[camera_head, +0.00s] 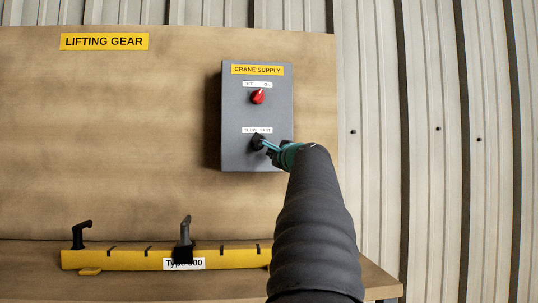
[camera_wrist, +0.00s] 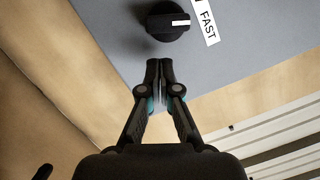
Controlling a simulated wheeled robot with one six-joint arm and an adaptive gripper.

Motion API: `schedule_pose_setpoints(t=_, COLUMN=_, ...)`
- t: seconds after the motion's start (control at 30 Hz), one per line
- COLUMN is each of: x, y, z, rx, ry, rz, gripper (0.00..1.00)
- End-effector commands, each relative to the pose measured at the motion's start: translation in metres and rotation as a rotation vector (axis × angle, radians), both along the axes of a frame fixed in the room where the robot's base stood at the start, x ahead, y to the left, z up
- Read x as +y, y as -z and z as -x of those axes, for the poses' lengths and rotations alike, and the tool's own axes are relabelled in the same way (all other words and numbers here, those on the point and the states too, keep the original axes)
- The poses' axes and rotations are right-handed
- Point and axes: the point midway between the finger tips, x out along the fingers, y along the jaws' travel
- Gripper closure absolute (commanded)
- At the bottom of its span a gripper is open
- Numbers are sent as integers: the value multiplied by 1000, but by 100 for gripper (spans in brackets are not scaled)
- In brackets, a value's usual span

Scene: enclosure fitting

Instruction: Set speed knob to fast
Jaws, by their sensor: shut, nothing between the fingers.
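The black round speed knob (camera_wrist: 166,22) sits on the grey crane supply box. Its white pointer mark faces the label's printed word FAST (camera_wrist: 208,23) in the wrist view. In the head view the knob (camera_head: 257,142) is below the SLOW FAST label (camera_head: 257,130), partly covered by my gripper (camera_head: 268,146). My gripper (camera_wrist: 160,66) is shut and empty in the wrist view, its tips just below the knob in the picture. A small gap shows between tips and knob there; their depth from the box face is hard to tell.
A red OFF/ON knob (camera_head: 257,96) is higher on the grey box (camera_head: 235,110). The box hangs on a wooden board (camera_head: 130,130). Below, a yellow bar (camera_head: 120,258) with black hooks (camera_head: 185,232) lies on a shelf. Ribbed metal wall (camera_head: 375,90) is at the right.

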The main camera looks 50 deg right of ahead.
Motion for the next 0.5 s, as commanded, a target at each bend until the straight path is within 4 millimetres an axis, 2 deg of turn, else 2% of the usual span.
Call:
schedule_pose_setpoints(t=0.1, x=-12, y=12, z=5, rx=-1, ry=-5, rz=-2, gripper=100)
schedule_pose_setpoints(t=0.5, x=23, y=15, z=69, rx=-2, ry=-6, rz=0, gripper=100)
